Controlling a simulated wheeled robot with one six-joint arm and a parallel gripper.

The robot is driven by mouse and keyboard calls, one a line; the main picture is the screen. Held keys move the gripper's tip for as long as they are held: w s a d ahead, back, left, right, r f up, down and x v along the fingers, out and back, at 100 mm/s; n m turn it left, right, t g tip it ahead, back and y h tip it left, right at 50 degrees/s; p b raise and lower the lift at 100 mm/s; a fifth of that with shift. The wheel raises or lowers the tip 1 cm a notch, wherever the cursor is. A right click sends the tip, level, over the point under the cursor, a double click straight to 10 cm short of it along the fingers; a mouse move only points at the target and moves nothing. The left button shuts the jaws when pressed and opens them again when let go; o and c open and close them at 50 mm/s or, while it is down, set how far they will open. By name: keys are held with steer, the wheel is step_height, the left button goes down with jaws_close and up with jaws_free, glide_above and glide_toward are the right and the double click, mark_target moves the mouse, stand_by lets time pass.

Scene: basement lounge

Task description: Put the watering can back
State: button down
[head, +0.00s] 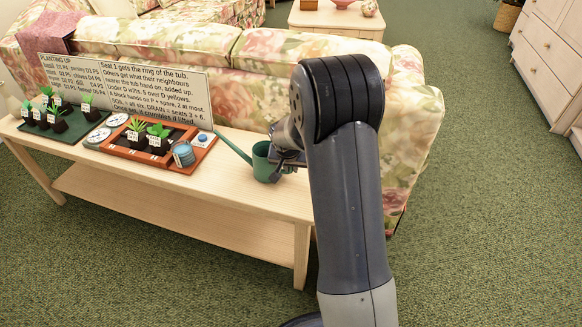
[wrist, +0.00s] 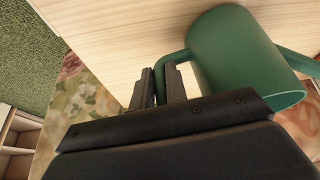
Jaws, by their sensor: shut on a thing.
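The green watering can (head: 262,160) is at the right end of the wooden console table (head: 250,197), its long spout pointing left toward the planting tray. In the wrist view the can (wrist: 238,58) shows its round body and open rim, with the pale table top behind it. My gripper (wrist: 166,84) is shut on the can's handle, one finger on each side. In the head view my gripper (head: 290,160) is partly hidden by my arm. I cannot tell whether the can's base touches the table.
A dark green tray (head: 65,135) of several labelled plants is at the table's left. A text sign (head: 120,85) stands behind. A floral sofa (head: 270,50) backs the table.

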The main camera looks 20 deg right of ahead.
steer(key=shift+f, duration=0.2)
steer(key=c, duration=1.4)
jaws_free()
steer(key=shift+r, duration=0.5)
steer(key=p+v, duration=0.2)
steer(key=v, duration=0.9)
steer(key=shift+s+r, duration=0.2)
steer(key=shift+a, duration=0.1)
